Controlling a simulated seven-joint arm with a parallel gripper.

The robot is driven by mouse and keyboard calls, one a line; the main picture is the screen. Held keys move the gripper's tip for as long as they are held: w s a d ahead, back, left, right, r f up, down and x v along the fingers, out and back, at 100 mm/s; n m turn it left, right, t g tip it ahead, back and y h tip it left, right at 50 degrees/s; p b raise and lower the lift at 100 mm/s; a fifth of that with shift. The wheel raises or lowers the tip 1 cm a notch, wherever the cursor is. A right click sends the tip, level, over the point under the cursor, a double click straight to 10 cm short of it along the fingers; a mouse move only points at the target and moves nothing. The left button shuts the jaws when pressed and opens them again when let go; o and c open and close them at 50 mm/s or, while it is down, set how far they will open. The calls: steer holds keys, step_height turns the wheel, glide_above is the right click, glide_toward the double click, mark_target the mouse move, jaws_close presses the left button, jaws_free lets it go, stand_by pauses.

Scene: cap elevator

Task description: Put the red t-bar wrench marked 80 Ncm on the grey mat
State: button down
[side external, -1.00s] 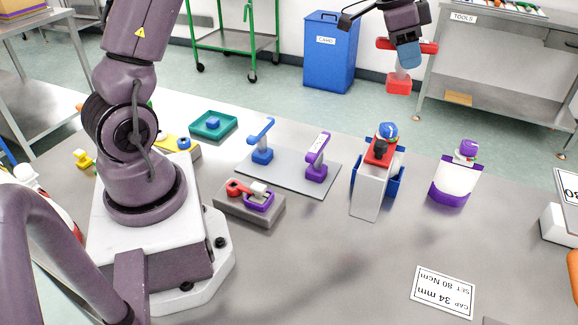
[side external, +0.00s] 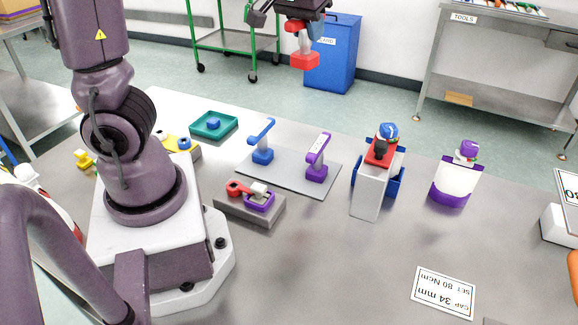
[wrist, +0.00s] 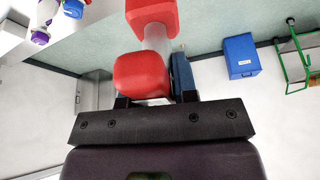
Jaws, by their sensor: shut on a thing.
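A red t-bar wrench (side external: 305,60) with a pale shaft hangs high in the air at the top of the side view. My gripper (side external: 309,24) is shut on its red crossbar, with the other red end pointing down. It also shows in the wrist view (wrist: 142,75), between the fingers. I cannot read any marking on it. The grey mat (side external: 285,180) lies flat on the table, well below the wrench. A blue t-bar wrench (side external: 262,155) stands upright on its left part and a purple one (side external: 317,172) on its right part.
A grey block with red and purple parts (side external: 235,208) stands in front of the mat. A white and blue stand (side external: 370,190) and a white and purple holder (side external: 452,182) are to its right. A teal tray (side external: 213,125) lies behind left. The mat's middle is bare.

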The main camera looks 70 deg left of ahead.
steer(key=s+a+f+n, duration=0.1)
steer(key=s+f+n, duration=0.1)
steer(key=s, duration=0.1)
glide_above(290, 166)
step_height(290, 166, down, 16)
steer(key=shift+y, duration=0.3)
steer(key=shift+w+f, duration=0.1)
steer(key=shift+f, duration=4.45)
steer(key=shift+f, duration=0.15)
steer(key=c, duration=0.9)
jaws_free()
